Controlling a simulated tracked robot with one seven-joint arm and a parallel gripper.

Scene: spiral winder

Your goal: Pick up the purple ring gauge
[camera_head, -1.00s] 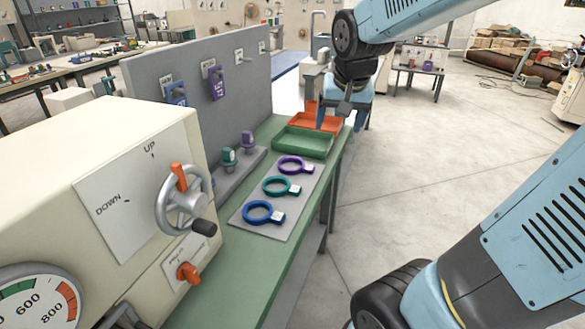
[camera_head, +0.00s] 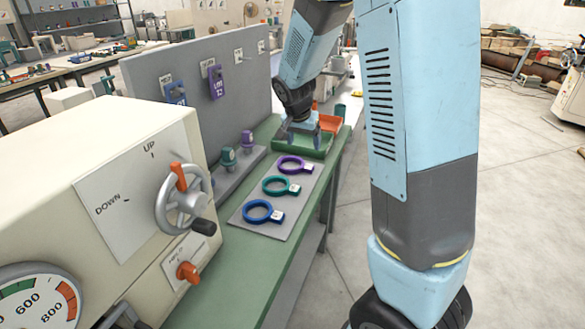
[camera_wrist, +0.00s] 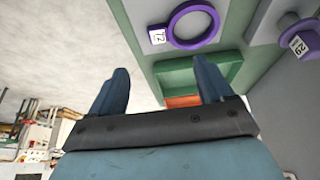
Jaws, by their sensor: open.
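The purple ring gauge (camera_head: 291,164) lies flat on a grey mat (camera_head: 247,223) on the green bench, farthest in a row beyond a teal ring gauge (camera_head: 276,187) and a blue ring gauge (camera_head: 258,212). My gripper (camera_head: 301,142) is over the green tray just beyond the purple ring. In the wrist view its two fingers (camera_wrist: 161,88) are apart with nothing between them; the ring lies beyond the fingertips.
A green tray (camera_head: 316,151) and an orange tray (camera_head: 330,121) stand beyond the mat. Purple and teal plug gauges (camera_head: 247,140) (camera_head: 228,157) stand on a grey block at the left. An upright grey panel (camera_head: 140,78) and a cream machine (camera_head: 60,150) border the bench's left.

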